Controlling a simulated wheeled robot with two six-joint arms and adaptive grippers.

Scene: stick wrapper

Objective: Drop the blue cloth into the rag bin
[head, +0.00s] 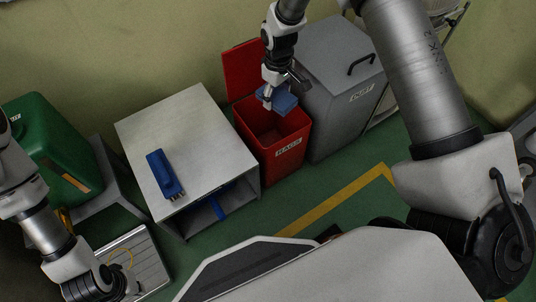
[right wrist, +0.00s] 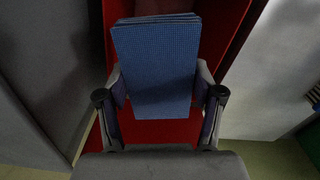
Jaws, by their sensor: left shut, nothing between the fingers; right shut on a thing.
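The blue cloth (head: 284,102) is a folded, checked piece held over the open red rag bin (head: 289,152), whose front label reads "RAGS". My right gripper (head: 278,88) is shut on the cloth, above the bin's opening. In the right wrist view the cloth (right wrist: 157,68) sits between the two fingers, with the red bin (right wrist: 150,132) behind and below it. The bin's red lid stands open at the back. My left gripper (head: 122,284) is shut and empty at the lower left, far from the bin.
A grey lidded bin (head: 335,100) stands close to the right of the rag bin. A white table (head: 205,130) bearing a blue block-like object (head: 163,173) stands to its left. A green container (head: 55,145) is at far left. Green floor with a yellow line (head: 335,203) lies in front.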

